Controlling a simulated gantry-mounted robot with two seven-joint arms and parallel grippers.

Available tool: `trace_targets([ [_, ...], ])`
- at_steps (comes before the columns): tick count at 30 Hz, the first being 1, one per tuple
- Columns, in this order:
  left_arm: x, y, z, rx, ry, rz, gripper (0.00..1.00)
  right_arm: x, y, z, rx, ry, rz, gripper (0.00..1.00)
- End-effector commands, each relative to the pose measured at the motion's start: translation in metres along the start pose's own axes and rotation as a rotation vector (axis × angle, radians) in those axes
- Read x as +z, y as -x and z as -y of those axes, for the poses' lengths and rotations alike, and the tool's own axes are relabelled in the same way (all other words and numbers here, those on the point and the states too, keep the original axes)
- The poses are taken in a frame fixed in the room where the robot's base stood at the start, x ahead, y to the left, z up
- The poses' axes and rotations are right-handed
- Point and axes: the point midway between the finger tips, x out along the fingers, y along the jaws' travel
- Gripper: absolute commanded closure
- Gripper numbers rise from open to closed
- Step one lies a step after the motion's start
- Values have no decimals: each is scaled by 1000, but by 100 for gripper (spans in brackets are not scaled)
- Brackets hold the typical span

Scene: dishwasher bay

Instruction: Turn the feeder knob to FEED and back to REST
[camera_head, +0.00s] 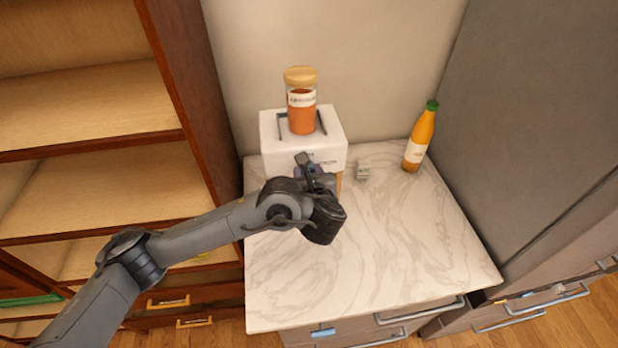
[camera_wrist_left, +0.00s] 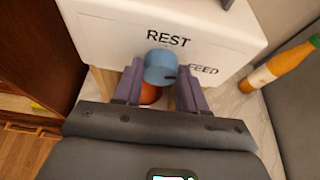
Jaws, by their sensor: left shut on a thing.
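The white feeder box (camera_head: 270,130) stands on the marble counter against the wall. Its blue knob (camera_wrist_left: 160,67) is on its front face, with REST printed above the knob and FEED to its right. A small dark mark shows low on the knob's right part; I cannot tell for sure which label the knob is set to. My left gripper (camera_wrist_left: 161,88) has its purple fingers on either side of the knob, shut on it. In the head view my left gripper (camera_head: 316,170) covers much of the feeder's front, and the knob is mostly hidden. My right gripper is not in view.
A jar with orange contents and a wooden lid (camera_head: 301,103) stands on the feeder. Something orange-red (camera_wrist_left: 150,94) shows below the knob. The front counter (camera_head: 400,260) is clear.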

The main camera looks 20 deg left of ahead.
Motion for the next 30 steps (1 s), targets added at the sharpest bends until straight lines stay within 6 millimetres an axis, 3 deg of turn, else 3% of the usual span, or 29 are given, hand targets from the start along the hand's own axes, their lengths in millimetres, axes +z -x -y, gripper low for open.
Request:
trace_targets([
  [1, -5, -2, -2, -18, 42, 3, 89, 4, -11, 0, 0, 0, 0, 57],
  [14, -9, -4, -5, -176, 421, 3, 89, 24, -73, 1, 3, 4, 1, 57],
  [30, -13, -5, -9, -370, 887, 2, 89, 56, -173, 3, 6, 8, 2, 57],
])
